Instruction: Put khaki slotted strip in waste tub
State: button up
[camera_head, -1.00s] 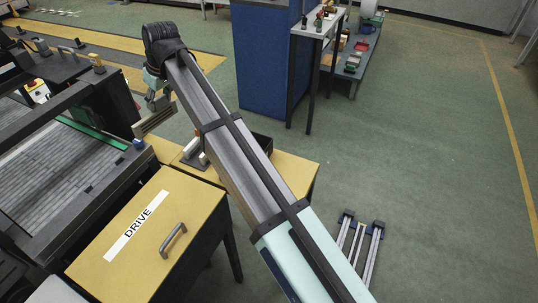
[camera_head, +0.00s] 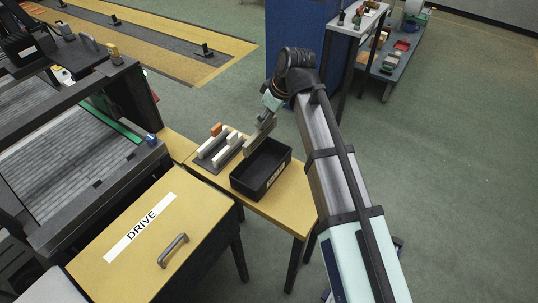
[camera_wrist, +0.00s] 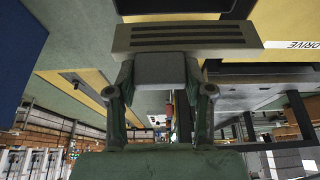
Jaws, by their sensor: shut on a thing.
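My gripper (camera_head: 270,115) is shut on the khaki slotted strip (camera_head: 260,132), just above the far side of the black tub. In the wrist view my gripper (camera_wrist: 160,70) grips the strip (camera_wrist: 187,36), whose long dark slots show and which lies across the picture. The tub (camera_head: 245,185), with a pale label on its wall, stands on the small yellow table. The strip seems to be above or beside its far rim; I cannot tell which. The visible part of the tub's inside looks empty. A dark shape at the top of the wrist view may be the tub.
A grey rack (camera_head: 211,160) with white and orange pieces stands left of the tub. The yellow DRIVE cabinet (camera_head: 150,245) and the conveyor (camera_head: 65,180) are to the left. A blue panel (camera_head: 296,35) and a small shelf table (camera_head: 358,20) stand behind.

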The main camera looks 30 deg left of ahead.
notch_tip(320, 180, down, 16)
jog(key=p, duration=0.3)
jog(key=shift+f, duration=0.1)
dwell(0.3)
jog(key=shift+f, duration=0.15)
jog(key=o, duration=1.2)
jog(key=shift+r, duration=0.25)
jog(key=b+v, duration=0.2)
jog(key=v, duration=1)
